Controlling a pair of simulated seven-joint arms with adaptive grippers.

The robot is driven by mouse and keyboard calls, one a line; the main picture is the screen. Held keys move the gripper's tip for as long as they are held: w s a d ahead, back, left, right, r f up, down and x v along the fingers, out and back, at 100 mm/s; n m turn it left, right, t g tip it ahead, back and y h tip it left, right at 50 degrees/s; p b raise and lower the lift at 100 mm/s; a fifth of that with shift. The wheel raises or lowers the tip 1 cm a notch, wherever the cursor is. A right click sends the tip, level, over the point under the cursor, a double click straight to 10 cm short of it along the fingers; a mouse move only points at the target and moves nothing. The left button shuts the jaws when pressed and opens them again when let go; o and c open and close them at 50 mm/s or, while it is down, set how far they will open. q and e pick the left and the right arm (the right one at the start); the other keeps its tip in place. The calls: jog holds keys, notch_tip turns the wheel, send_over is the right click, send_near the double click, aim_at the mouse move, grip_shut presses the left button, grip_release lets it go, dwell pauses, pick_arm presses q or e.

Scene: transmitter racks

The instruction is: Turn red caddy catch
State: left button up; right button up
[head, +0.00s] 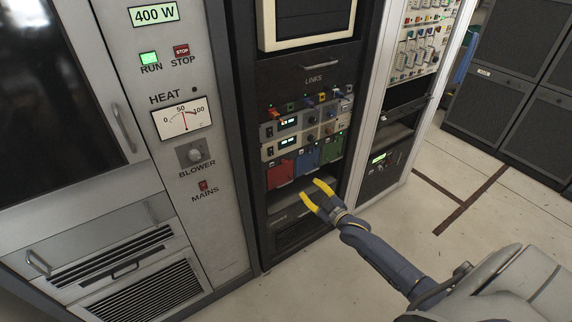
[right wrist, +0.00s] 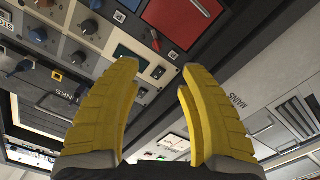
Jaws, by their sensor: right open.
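The red caddy (head: 280,174) sits in the dark middle rack, left of a blue caddy (head: 306,157) and a green caddy (head: 332,147). My right gripper (head: 311,188) is open and empty, its yellow fingers in front of the rack just below the caddies. In the right wrist view the red caddy (right wrist: 178,20) shows at the top, beyond the open fingertips (right wrist: 159,65), with a gap between. My left gripper is not in view.
Modules with knobs and lit displays (head: 288,122) are above the caddies. A grey cabinet with a heat meter (head: 182,118) stands left; a light-framed rack (head: 385,160) stands right. The floor (head: 480,225) in front is clear apart from my right arm.

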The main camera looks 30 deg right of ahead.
jog(key=r+n, duration=0.1)
jog(key=n, duration=0.4)
send_near(285, 162)
jog(key=w, duration=1)
jog(key=shift+w+a+f, duration=0.1)
jog(key=shift+a+f, duration=0.25)
jog(key=shift+a, duration=0.05)
jog(key=shift+c, duration=0.2)
